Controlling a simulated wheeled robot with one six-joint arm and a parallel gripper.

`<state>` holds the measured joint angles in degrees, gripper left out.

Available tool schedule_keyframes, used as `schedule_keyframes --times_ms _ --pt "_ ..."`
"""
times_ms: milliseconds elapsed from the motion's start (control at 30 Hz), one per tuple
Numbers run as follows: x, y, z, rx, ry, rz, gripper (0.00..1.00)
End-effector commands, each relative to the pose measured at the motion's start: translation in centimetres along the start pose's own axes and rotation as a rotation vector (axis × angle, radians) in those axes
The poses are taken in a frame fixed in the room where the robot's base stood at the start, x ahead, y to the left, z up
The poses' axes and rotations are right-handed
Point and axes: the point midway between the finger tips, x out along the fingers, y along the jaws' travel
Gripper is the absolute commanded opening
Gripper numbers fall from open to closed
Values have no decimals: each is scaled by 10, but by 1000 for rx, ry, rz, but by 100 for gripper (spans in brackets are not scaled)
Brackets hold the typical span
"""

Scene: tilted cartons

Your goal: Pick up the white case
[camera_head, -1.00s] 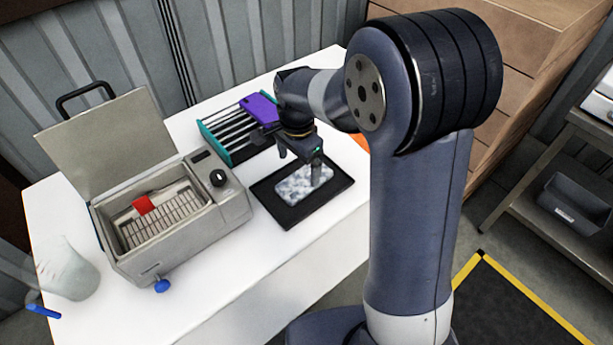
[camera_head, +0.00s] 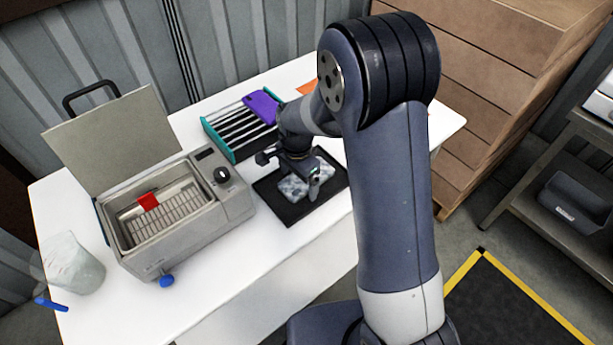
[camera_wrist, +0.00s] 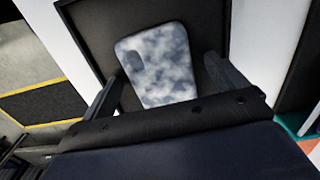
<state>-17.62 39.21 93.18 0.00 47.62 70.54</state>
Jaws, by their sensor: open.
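The white case (camera_head: 292,188) is a flat, rounded phone case with a mottled white and blue-grey pattern. It lies on a black tray (camera_head: 298,211) on the white table. In the wrist view the case (camera_wrist: 160,62) lies between the two fingers of my gripper (camera_wrist: 166,85), with a cutout at its upper left. My gripper (camera_head: 290,178) is open, and the fingers stand on either side of the case with gaps. The near end of the case is hidden behind my gripper's body in the wrist view. I cannot tell the exact height of the fingertips.
A teal-ended rack (camera_head: 232,137) with a purple case (camera_head: 262,106) stands behind the tray. A grey water bath (camera_head: 180,238) with an open lid and a red item (camera_head: 148,201) is left. A beaker (camera_head: 75,266) stands far left. The table's front is clear.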

Motion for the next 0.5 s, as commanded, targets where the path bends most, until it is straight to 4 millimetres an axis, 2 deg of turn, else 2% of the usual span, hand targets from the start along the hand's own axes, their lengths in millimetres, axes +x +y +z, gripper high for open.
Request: schedule_keyframes --times_ms 333,500 --pt "4 0 0 0 0 0 93" --pt "2 0 0 0 0 0 79"
